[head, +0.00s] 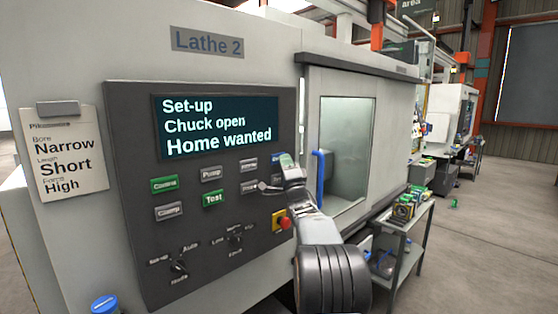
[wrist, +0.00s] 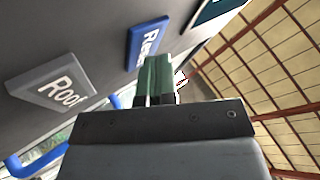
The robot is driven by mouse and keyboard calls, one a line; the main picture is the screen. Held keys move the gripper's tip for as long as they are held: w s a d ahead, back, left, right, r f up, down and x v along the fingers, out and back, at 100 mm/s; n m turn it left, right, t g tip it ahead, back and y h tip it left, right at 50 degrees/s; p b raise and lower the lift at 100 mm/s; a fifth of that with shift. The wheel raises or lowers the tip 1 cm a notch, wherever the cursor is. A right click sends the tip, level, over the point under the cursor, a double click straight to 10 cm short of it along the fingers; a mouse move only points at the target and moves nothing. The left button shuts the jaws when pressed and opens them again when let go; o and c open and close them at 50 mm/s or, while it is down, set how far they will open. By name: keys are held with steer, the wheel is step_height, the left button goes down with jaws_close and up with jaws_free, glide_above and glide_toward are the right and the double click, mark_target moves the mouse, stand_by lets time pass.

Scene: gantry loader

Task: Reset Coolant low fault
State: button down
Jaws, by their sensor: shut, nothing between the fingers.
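The Lathe 2 control panel (head: 128,240) carries a dark screen (head: 217,144) reading "Set-up", "Chuck open", "Home wanted". Its push buttons include a green Test button (head: 213,198), a Pump button (head: 211,174), a Clamp button (head: 169,211) and a blue button (head: 278,160), partly hidden behind my arm. My gripper (head: 266,187) is shut and empty at the panel's right side, near the right-hand buttons. In the wrist view the green fingers (wrist: 154,78) are together beside the blue button (wrist: 146,40), whose label starts "Re". A grey button reading "Roof" (wrist: 55,92) is left of them. Contact cannot be told.
A red emergency stop (head: 283,222) on yellow is below my gripper. Mode switches (head: 178,266) are lower on the panel. A blue door handle (head: 320,178) stands out right of the panel. A card (head: 63,160) hangs at left.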

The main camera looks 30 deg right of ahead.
steer(key=shift+s, duration=0.1)
steer(key=shift+s+b, duration=0.6)
steer(key=shift+b, duration=0.15)
steer(key=shift+d, duration=0.1)
steer(key=shift+s+d+b, duration=0.2)
steer(key=shift+s+b, duration=0.65)
steer(key=shift+s, duration=0.4)
steer(key=shift+s+d+b, duration=0.15)
steer(key=shift+s+b, duration=0.7)
steer(key=shift+s, duration=0.4)
